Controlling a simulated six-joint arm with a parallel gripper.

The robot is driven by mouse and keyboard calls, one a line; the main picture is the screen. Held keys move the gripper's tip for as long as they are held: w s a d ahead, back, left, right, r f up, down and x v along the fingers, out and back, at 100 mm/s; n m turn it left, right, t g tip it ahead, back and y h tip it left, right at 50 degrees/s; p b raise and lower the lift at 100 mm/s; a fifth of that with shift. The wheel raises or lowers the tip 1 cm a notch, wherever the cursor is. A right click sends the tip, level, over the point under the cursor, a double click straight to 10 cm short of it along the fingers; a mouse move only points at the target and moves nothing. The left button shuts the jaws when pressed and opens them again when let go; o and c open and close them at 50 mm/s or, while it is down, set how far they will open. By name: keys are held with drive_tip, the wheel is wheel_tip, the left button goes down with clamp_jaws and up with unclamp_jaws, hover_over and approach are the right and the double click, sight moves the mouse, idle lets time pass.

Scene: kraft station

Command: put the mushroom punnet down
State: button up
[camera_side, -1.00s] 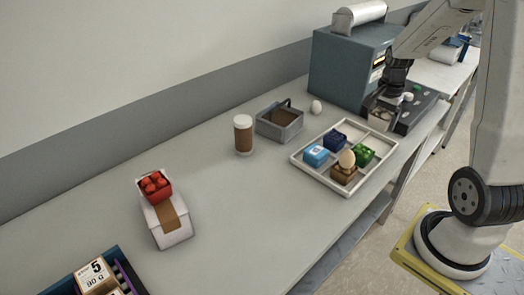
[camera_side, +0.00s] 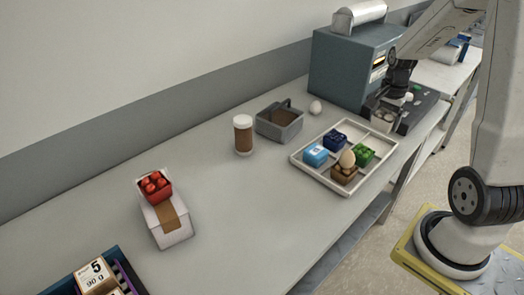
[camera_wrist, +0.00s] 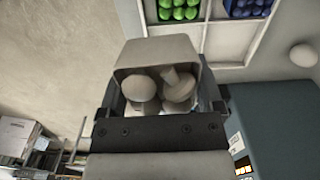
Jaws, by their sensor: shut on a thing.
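The mushroom punnet (camera_wrist: 158,52) is a grey-beige open box with pale mushrooms inside, seen close up in the wrist view. My gripper (camera_wrist: 160,105) is shut on it, with a finger at each side. In the side view my gripper (camera_side: 396,88) is at the far right, in front of the blue-grey machine and over a dark flat unit (camera_side: 424,107). The punnet is small and partly hidden there, and I cannot tell whether it touches the surface below.
A white divided tray (camera_side: 312,174) holds small punnets, one with an egg. A grey basket (camera_side: 279,125), a brown jar (camera_side: 243,138) and an egg (camera_side: 315,107) stand nearby. The blue-grey machine (camera_side: 345,68) stands close by my gripper. The table's middle is clear.

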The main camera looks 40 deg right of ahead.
drive_tip(key=s+a, duration=0.1)
drive_tip(key=s, duration=0.7)
hover_over(375, 147)
drive_tip(key=s+a, duration=0.1)
wheel_tip(375, 147, down, 8)
drive_tip(key=shift+s+r, duration=0.1)
drive_tip(key=shift+s, duration=0.05)
drive_tip(key=shift+w+d+f, duration=0.35)
drive_tip(key=shift+w+f, duration=0.1)
drive_tip(key=shift+f, duration=0.2)
drive_tip(key=shift+w+d+f, duration=0.15)
drive_tip(key=shift+f, duration=1.65)
drive_tip(key=shift+f, duration=0.15)
